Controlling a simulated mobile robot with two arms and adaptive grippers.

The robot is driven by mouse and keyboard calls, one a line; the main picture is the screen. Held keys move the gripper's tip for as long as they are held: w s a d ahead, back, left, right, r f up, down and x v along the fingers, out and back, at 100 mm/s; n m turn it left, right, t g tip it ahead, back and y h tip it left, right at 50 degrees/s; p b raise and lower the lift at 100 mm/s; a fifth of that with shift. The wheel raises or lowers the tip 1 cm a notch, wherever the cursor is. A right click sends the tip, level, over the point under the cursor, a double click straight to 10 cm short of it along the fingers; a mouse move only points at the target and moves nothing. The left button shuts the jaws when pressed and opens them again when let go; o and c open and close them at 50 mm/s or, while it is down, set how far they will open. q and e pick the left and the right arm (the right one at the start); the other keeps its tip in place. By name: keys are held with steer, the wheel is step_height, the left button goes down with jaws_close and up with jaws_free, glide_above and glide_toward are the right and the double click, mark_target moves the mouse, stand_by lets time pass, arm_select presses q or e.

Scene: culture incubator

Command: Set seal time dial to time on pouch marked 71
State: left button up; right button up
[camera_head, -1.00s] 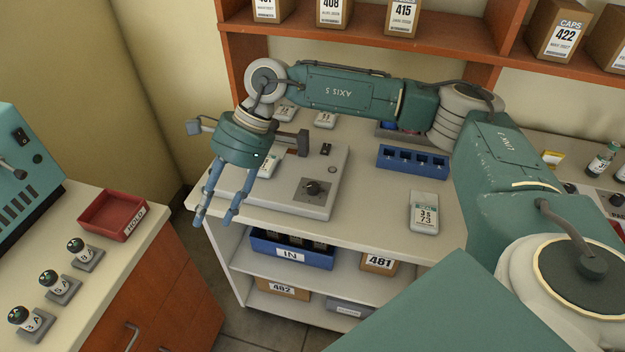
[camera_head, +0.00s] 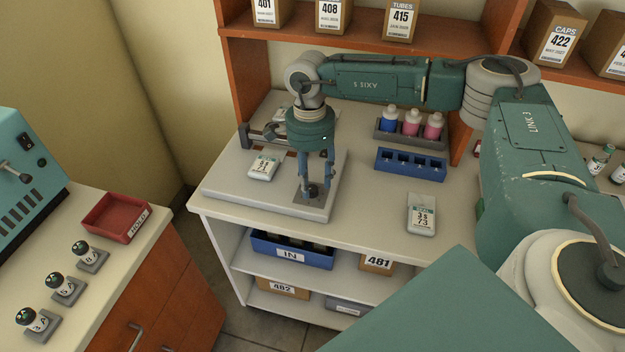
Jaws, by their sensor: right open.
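The sealer (camera_head: 235,197) is a flat pale device on the bench, with a sealing bar at its back left. Its dark round dial (camera_head: 311,191) sits on a grey plate at the front right. My right gripper (camera_head: 314,194) points down over the dial, open, with its fingers on either side of the knob; whether they touch it I cannot tell. The dial's marks are too small to read. A pouch (camera_head: 263,167) lies on the sealer, its label seeming to read 3 s and 71. Another pouch (camera_head: 422,214), reading 3 s and 73, lies to the right. My left gripper is out of view.
A blue rack (camera_head: 411,163) and a grey rack with several capped bottles (camera_head: 411,124) stand behind right. A blue IN bin (camera_head: 292,250) is on the shelf below. A red HOLD tray (camera_head: 116,217) and small vials are on the left counter. Bench between dial and right pouch is clear.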

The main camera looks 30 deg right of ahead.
steer(key=shift+f, duration=0.8)
jaws_close()
